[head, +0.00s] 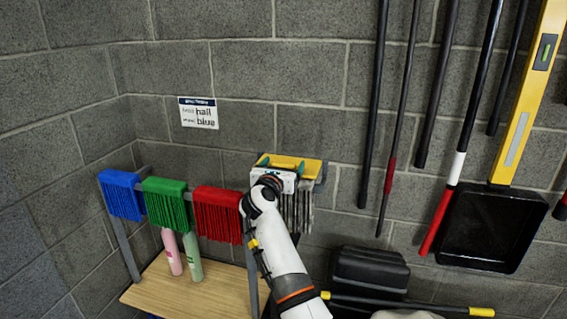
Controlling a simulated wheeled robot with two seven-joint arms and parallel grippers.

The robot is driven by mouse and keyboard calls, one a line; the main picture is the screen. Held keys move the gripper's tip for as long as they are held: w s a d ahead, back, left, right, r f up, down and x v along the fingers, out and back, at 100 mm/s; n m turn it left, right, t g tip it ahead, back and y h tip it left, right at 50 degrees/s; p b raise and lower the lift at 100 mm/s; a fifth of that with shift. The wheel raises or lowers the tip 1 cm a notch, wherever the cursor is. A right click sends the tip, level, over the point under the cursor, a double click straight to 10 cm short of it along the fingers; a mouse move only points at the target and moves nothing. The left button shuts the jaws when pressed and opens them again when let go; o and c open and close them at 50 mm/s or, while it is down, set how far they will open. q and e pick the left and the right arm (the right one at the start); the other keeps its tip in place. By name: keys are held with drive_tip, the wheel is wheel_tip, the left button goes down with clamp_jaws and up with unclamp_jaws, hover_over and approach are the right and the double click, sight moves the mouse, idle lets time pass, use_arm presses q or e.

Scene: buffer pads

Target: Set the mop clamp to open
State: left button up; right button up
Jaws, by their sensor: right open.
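A yellow piece (311,168), which appears to be the mop clamp, sits on a grey block against the wall, above grey-white hanging strands (304,212). My right gripper (281,164) is in front of it, its white body hiding much of its lower front. Its teal fingertips are spread apart across the yellow piece; I cannot tell whether they touch it. The clamp's setting cannot be made out. My left gripper is not in view.
Blue (122,195), green (166,203) and red (217,213) mop heads hang left of my arm. Pink (172,252) and green (193,257) bottles stand on a wooden shelf (150,289). A sign (198,113) is on the wall. Poles and a black dustpan (490,228) hang right.

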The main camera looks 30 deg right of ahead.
drive_tip(key=shift+w+d, duration=0.2)
drive_tip(key=shift+d, duration=0.1)
drive_tip(key=shift+c, duration=0.5)
